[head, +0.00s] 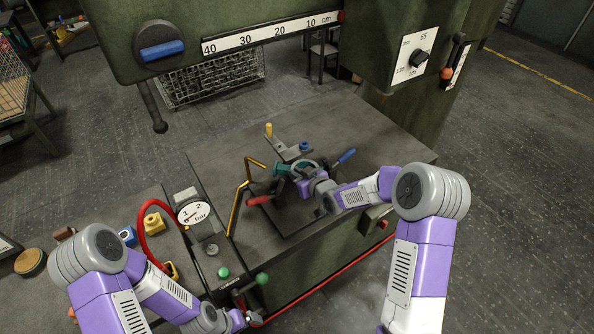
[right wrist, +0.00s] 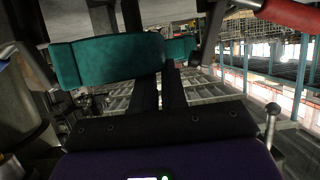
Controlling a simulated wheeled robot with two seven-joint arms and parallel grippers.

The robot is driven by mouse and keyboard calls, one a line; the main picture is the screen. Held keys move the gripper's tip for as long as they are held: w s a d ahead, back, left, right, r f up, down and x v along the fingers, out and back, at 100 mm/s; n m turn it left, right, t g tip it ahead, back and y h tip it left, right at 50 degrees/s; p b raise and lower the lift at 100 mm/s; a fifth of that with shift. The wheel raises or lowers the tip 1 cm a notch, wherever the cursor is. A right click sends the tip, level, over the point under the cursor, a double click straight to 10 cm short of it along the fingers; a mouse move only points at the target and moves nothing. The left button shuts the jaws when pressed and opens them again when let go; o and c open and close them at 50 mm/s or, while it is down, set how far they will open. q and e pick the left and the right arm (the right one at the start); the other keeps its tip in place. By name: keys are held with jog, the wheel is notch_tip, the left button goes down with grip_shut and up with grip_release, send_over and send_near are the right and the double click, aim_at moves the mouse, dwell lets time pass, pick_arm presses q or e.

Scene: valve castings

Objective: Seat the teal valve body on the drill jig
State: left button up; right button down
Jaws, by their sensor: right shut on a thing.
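The teal valve body (head: 283,168) is at the drill jig in the middle of the machine table; my right gripper partly hides it. My right gripper (head: 304,173) is shut on it. In the right wrist view the dark fingers (right wrist: 160,90) meet the teal wall (right wrist: 110,60). The drill jig (head: 290,153) has a grey arm, a yellow-topped pin, a blue knob, and red and blue handles. I cannot tell whether the body touches its seat. My left gripper (head: 243,316) is at the front, beside the green-knobbed lever; its jaws are too small to read.
A gauge unit (head: 194,213) with a red hose stands left of the jig, with a bent yellow bar (head: 239,197) between. Blue and yellow castings (head: 153,222) lie further left. The drill head (head: 200,40) overhangs the back. The table's right rear (head: 375,130) is clear.

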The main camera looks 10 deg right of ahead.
jog(key=shift+r, duration=0.35)
jog(key=shift+f+n+b, duration=0.25)
jog(key=shift+n+b, duration=0.05)
jog(key=shift+b, duration=0.2)
notch_tip(320, 180, down, 4)
jog(key=b, duration=0.3)
jog(key=shift+r+b, duration=0.25)
jog(key=shift+b, duration=0.05)
dwell(0.6)
jog(key=shift+f+b, duration=0.25)
jog(key=shift+b, duration=0.3)
jog(key=shift+f+b, duration=0.35)
